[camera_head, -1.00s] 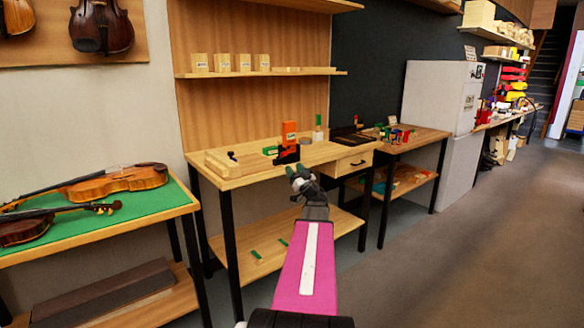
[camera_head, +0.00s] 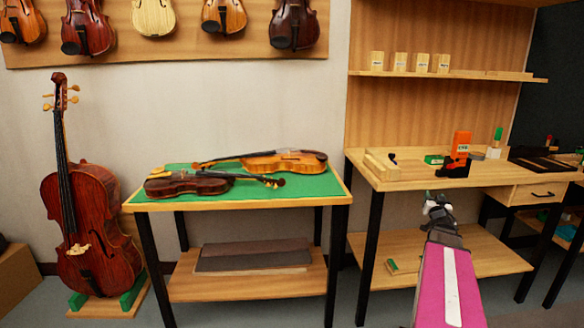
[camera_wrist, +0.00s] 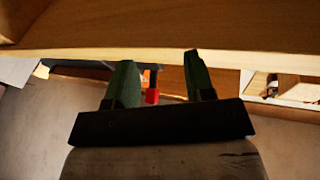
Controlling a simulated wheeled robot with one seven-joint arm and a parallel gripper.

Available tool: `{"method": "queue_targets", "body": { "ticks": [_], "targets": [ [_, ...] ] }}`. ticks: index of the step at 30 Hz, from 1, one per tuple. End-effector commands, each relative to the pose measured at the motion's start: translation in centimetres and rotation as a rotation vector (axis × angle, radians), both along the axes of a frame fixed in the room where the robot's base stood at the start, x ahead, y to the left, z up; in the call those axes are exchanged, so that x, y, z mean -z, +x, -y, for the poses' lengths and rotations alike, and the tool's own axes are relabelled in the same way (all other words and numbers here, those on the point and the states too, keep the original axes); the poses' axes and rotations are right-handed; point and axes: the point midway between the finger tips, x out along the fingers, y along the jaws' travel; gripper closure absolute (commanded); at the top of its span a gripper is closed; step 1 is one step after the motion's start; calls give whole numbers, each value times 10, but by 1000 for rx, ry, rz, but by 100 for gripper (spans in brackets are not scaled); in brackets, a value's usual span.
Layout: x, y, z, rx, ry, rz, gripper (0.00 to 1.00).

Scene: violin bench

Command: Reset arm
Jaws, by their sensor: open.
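My gripper (camera_head: 437,203) is at the end of my pink arm, in front of the wooden workbench (camera_head: 420,180) and a little below its top edge. In the wrist view its two green fingers (camera_wrist: 160,78) stand apart with nothing held between them. A bench edge (camera_wrist: 150,55) runs across the wrist view beyond the fingertips. A small red thing (camera_wrist: 152,96) shows past the fingers, too small to name.
A green-topped table (camera_head: 240,200) with two violins (camera_head: 285,162) stands left of the workbench. A cello (camera_head: 85,220) stands further left. An orange and black tool (camera_head: 459,155) is on the workbench. Several violins hang on the wall board (camera_head: 180,45).

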Motion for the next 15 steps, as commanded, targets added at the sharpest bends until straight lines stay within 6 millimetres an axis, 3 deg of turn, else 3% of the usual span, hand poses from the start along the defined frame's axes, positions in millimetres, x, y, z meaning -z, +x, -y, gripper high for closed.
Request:
{"method": "queue_targets", "body": {
  "ticks": [8, 15],
  "targets": [
    [87, -1, -92, 101, 105, -428, 51],
    [164, -42, -192, 72, 154, -884, 51]
  ]
}}
